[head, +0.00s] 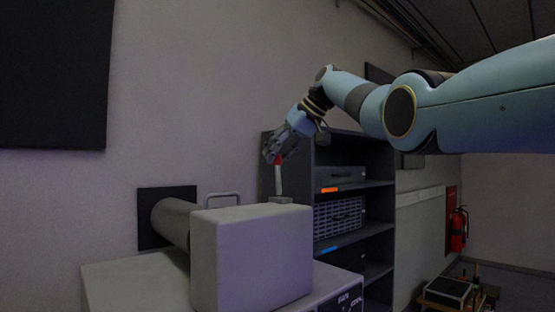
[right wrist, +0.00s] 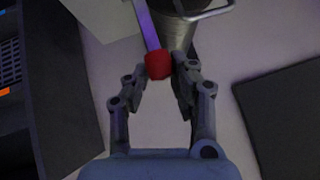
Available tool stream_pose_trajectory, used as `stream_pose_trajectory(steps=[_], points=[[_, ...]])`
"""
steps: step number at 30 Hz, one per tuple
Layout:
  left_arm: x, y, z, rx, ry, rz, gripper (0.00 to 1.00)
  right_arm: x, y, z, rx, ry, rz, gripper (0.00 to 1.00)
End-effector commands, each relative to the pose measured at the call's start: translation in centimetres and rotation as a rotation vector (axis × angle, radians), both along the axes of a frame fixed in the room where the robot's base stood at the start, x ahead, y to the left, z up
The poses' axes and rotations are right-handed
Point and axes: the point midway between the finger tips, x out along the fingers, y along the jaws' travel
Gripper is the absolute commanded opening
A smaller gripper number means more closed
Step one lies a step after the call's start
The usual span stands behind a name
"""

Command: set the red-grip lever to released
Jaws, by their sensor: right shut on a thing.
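The lever's red grip (head: 278,160) sits at the top of a pale shaft (head: 279,181), which stands close to upright from a small base (head: 281,200) on the grey box. My right gripper (head: 273,155) comes down from the upper right and is shut on the red grip. In the right wrist view the red grip (right wrist: 158,65) lies between the two fingertips of the right gripper (right wrist: 162,80), with the shaft running up and away from it. My left gripper is not in view.
The lever stands on a grey box (head: 250,255) with a handle (head: 222,197) and a thick round pipe (head: 172,222) behind it. A dark shelf unit (head: 380,215) stands to the right. A fire extinguisher (head: 458,230) hangs far right.

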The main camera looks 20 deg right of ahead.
Motion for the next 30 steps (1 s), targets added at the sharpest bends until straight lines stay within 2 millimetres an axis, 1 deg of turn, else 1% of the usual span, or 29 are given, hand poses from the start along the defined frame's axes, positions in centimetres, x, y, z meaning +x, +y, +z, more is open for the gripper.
stream_pose_trajectory(steps=[1,11,12,18,26,30], points=[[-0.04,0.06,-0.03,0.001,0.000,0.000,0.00,0.11,0.00,0.72,0.000,-0.014,-0.003,0.00],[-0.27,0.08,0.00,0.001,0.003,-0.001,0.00,0.12,0.02,0.85,0.000,-0.014,-0.003,0.00],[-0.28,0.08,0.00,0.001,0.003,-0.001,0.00,0.12,0.02,0.86,0.000,-0.015,-0.003,0.24],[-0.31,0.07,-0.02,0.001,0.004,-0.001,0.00,0.07,0.03,0.55,0.000,-0.007,-0.002,0.49],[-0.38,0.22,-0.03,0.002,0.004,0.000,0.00,-0.02,-0.02,0.37,-0.001,-0.002,-0.001,0.49],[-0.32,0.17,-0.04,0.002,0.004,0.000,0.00,-0.59,-0.52,1.24,-0.001,-0.005,-0.002,0.49]])
